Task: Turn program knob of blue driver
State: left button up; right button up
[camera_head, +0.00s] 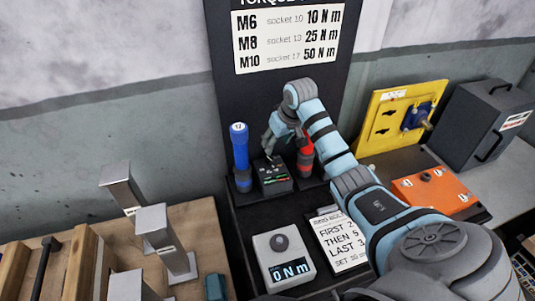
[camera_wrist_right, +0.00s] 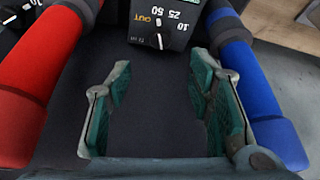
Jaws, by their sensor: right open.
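The blue driver (camera_head: 239,150) stands upright in a dark holder, with a white "12"-like label on its top. In the right wrist view the blue driver (camera_wrist_right: 250,90) is at the right. A black box (camera_head: 272,180) is beside it; in the wrist view this box (camera_wrist_right: 150,30) shows 10, 25, 50, OUT and a white pointer mark. I cannot make out a separate program knob on the driver. My right gripper (camera_head: 271,143) is open and empty, above the box between the blue and red drivers. Its fingers (camera_wrist_right: 160,80) are apart, with nothing between them. My left gripper is not in view.
A red driver (camera_head: 305,158) stands just right of the gripper, close to my arm; it also shows in the wrist view (camera_wrist_right: 40,85). A torque board (camera_head: 285,80) rises behind. A 0 Nm tester (camera_head: 282,257) and a note card (camera_head: 335,235) lie in front.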

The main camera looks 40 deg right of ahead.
send_near(269, 159)
jog(key=x, duration=0.2)
jog(key=shift+s+d+f+b, duration=0.15)
jog(key=shift+f+b, duration=0.2)
jog(key=shift+f, duration=0.15)
jog(key=x, duration=0.2)
jog(key=w+b+x, duration=0.1)
jog(key=x, duration=0.2)
jog(key=shift+w+f, duration=0.1)
jog(key=shift+w, duration=0.05)
jog(key=shift+w+f, duration=0.1)
jog(key=shift+s, duration=0.3)
jog(key=shift+s+r, duration=0.1)
jog(key=shift+r, duration=0.15)
jog(key=shift+c, duration=1)
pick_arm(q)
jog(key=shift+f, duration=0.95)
pick_arm(e)
grip_shut()
